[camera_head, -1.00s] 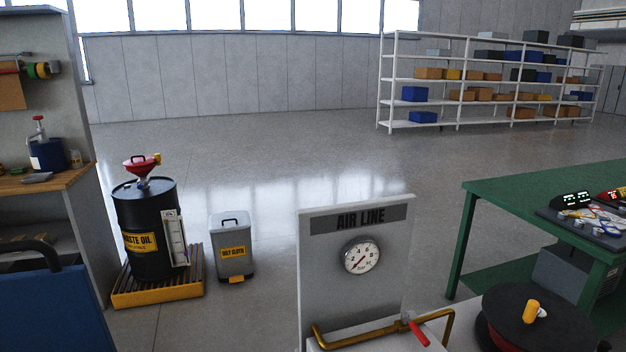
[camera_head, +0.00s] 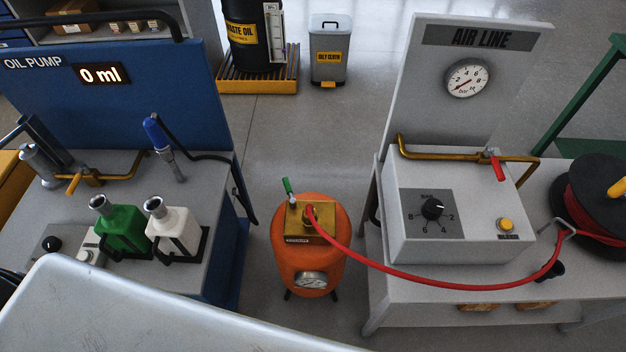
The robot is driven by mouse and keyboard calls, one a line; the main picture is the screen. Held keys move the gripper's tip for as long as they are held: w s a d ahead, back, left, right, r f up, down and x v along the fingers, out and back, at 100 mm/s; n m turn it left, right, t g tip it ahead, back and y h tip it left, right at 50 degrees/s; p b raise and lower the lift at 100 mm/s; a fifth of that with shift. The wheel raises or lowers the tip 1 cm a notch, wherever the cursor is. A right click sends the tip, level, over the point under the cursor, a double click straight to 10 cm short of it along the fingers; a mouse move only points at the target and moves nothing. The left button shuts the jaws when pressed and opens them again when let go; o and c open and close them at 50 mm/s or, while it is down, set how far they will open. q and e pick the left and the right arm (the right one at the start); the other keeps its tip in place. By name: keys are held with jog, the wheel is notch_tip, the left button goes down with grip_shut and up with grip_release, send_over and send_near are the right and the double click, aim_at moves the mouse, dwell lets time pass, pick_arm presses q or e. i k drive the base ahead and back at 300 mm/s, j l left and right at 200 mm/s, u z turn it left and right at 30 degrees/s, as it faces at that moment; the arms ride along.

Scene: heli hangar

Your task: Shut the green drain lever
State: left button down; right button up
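The green drain lever (camera_head: 288,187) stands up, tilted slightly left, from the brass plate (camera_head: 305,222) on top of the orange tank (camera_head: 309,262). The tank stands on the floor between two benches. A red hose (camera_head: 430,283) runs from the tank's brass fitting to the right bench. Neither of my grippers is in view.
On the left are the blue oil pump panel (camera_head: 120,115), a green can (camera_head: 123,230) and a white can (camera_head: 173,231). On the right are the air line box (camera_head: 450,240) with a knob, a red-handled valve (camera_head: 497,168) and a hose reel (camera_head: 600,205). A pale panel edge (camera_head: 150,310) crosses the lower left.

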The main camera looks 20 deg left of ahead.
aim_at(292, 201)
jog(key=k+u, duration=0.2)
jog(key=u, duration=0.25)
jog(key=k, duration=1.15)
